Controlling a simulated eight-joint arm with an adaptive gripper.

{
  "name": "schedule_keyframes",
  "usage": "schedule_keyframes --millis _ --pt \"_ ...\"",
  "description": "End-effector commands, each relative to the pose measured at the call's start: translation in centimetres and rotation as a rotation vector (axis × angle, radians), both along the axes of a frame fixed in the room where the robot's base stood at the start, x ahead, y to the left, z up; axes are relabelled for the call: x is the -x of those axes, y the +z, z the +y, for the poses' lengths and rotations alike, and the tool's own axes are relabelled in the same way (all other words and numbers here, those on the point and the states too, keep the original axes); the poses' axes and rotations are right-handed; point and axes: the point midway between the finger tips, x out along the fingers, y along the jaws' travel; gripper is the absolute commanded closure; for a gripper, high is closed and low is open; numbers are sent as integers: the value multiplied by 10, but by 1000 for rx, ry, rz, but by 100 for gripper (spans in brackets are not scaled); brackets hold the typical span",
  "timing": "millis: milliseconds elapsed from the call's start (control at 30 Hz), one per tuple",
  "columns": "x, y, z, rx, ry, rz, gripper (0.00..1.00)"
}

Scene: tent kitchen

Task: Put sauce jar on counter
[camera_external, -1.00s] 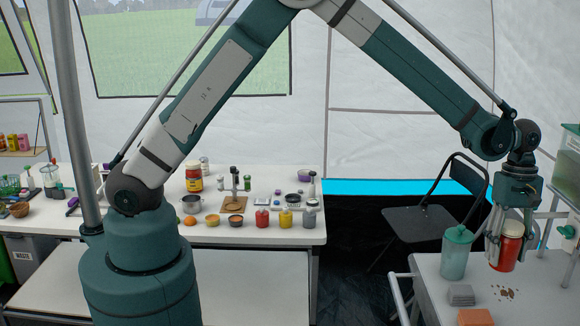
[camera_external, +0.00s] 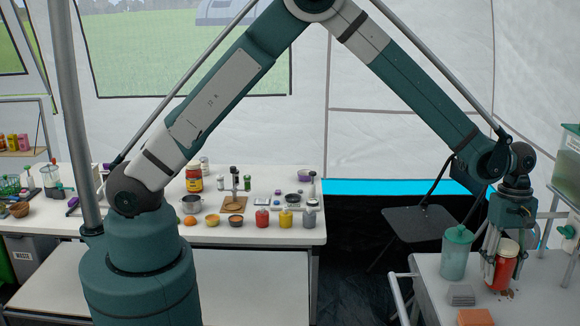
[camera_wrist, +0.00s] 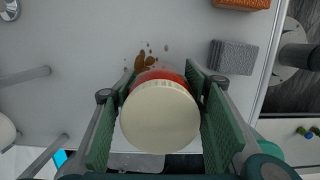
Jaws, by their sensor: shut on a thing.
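The sauce jar (camera_external: 506,266) is red with a cream lid and is upright at the small side table on the right. My gripper (camera_external: 501,278) points down and is shut on it, with fingers on both sides of the jar. In the wrist view the jar's cream lid (camera_wrist: 160,118) faces the camera between the green finger pads, and a strip of red shows beyond it. The jar's base is at or just above the table top; I cannot tell if it touches. The white counter (camera_external: 150,235) stands at the left, behind my base.
A teal lidded cup (camera_external: 456,254) stands just left of the jar. A grey sponge (camera_external: 461,295), an orange block (camera_external: 475,317) and brown crumbs (camera_wrist: 148,62) lie nearby. The counter holds bottles, bowls and another red jar (camera_external: 194,180). A black chair (camera_external: 418,222) stands between the tables.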

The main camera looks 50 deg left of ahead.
Motion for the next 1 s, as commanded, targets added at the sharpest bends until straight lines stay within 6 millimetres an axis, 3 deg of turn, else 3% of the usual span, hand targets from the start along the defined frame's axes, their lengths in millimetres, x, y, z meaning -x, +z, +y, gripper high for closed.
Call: schedule_keyframes --millis 600,633,733,1000 --pt "0 -14 0 0 0 0 80" --pt "0 -14 0 0 0 0 55" --pt "0 -13 0 0 0 0 42" --pt "0 -13 0 0 0 0 42"
